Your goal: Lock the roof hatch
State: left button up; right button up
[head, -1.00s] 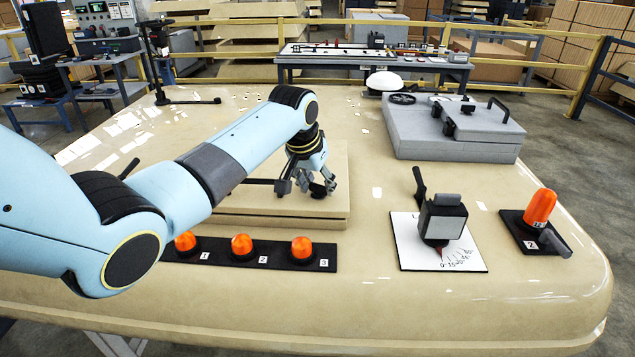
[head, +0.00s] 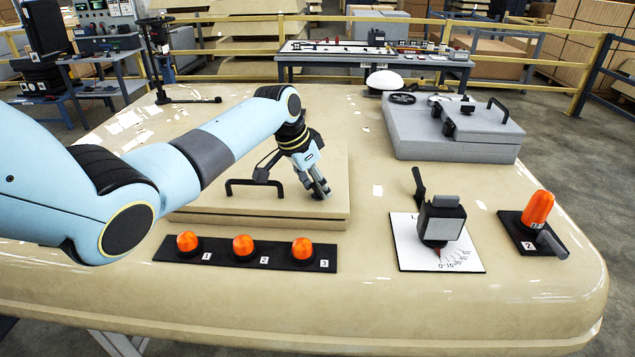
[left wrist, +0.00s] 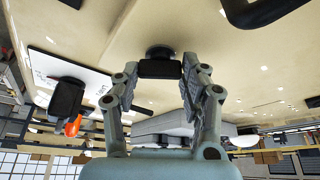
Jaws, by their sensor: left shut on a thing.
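The roof hatch (head: 200,216) is a raised beige panel on the cab roof, with a black bar handle (head: 254,182) on top. The handle's edge also shows at the upper right of the left wrist view (left wrist: 262,12). A small black latch knob (left wrist: 160,69) on a round base sits near the hatch's right side. My left gripper (head: 319,190) reaches down over it, right of the handle, and is shut on the knob. In the left wrist view its fingers stand on both sides of the knob. In the head view the fingers mostly hide the knob. My right gripper is out of view.
A strip of orange lamps (head: 244,252) lies in front of the hatch. A black device on a white dial plate (head: 410,255) and another orange lamp (head: 538,208) stand to the right. A grey box unit (head: 455,147) sits behind, right. Bare roof lies between.

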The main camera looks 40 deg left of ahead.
pick_arm(q)
jog(key=m+h+b, duration=0.1)
jog(key=m, duration=0.2)
jog(key=shift+w+a+f+m+g+b, duration=0.1)
jog(key=shift+m+g+b, duration=0.2)
jog(key=shift+b, duration=0.05)
jog(key=shift+m+g+h+b, duration=0.55)
jog(key=shift+m+b, duration=0.65)
jog(key=shift+m, duration=0.5)
jog(key=o, duration=1.2)
jog(key=shift+a+r, duration=0.15)
jog(key=shift+r, duration=0.3)
jog(key=v, duration=1.1)
jog(key=shift+r, duration=0.15)
